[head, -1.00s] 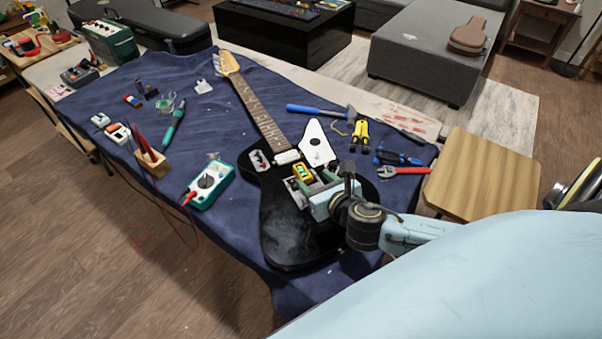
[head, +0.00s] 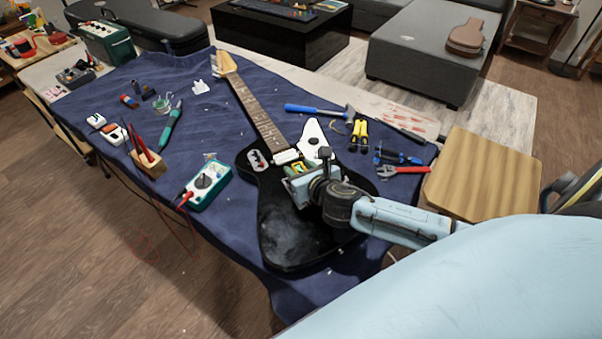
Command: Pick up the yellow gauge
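The yellow gauge (head: 298,169) is a small yellow piece with some green, at the upper part of the black guitar body (head: 283,218), just below the white pickup. My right gripper (head: 295,174) is right at the gauge, low over the guitar. The gripper's body and wrist hide part of the gauge and most of the fingers, so I cannot tell whether they are closed on it or whether it touches the guitar. My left gripper is not in view.
The guitar lies on a blue cloth (head: 221,244). A teal multimeter (head: 206,184) and a wooden block with red-handled tools (head: 148,163) are to the left. A blue hammer (head: 308,109), yellow pliers (head: 359,131) and a red wrench (head: 403,170) lie to the right.

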